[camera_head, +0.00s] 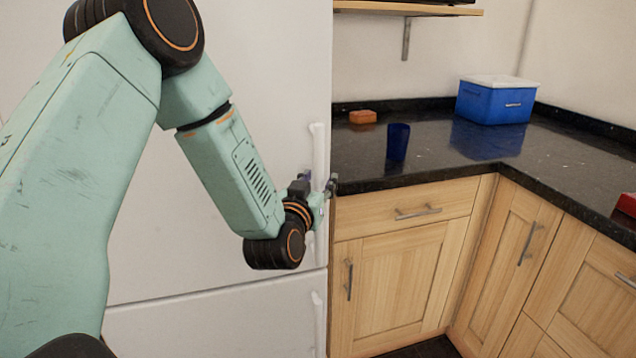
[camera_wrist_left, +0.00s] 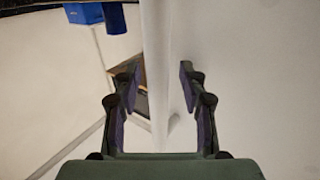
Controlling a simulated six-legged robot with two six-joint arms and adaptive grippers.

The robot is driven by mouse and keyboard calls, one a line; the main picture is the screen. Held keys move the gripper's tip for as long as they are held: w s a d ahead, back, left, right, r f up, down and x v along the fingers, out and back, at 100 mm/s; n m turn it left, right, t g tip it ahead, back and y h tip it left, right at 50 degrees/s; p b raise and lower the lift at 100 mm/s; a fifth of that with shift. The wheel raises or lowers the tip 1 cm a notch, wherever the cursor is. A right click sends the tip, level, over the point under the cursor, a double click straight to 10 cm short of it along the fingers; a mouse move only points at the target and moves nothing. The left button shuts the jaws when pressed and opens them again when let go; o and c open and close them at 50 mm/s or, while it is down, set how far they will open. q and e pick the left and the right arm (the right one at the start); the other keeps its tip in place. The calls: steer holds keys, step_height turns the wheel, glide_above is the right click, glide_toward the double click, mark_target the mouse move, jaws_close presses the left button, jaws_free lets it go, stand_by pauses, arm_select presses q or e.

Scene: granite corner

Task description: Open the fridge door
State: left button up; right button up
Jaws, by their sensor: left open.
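The white fridge stands at the left of the head view, with its upper door (camera_head: 270,100) shut above the lower door (camera_head: 215,325). A slim white vertical handle (camera_head: 318,140) runs along the upper door's right edge. My left gripper (camera_head: 319,181) is open at the lower part of this handle. In the left wrist view, the handle (camera_wrist_left: 157,60) passes between the two spread fingers of my left gripper (camera_wrist_left: 160,88), with a gap seen on both sides. My left arm hides much of the door. My right gripper is not in view.
Right of the fridge is a dark granite counter (camera_head: 440,165) over wooden cabinets (camera_head: 400,285). On it are a blue cup (camera_head: 398,141), an orange sponge-like block (camera_head: 362,117), a blue box with a white lid (camera_head: 495,102) and a red object (camera_head: 627,204). A wooden shelf (camera_head: 410,9) hangs above.

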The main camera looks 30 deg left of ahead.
arm_select(q)
steer(key=shift+d, duration=0.15)
steer(key=shift+c, duration=0.2)
jaws_close()
steer(key=shift+w, duration=0.15)
stand_by(0.6)
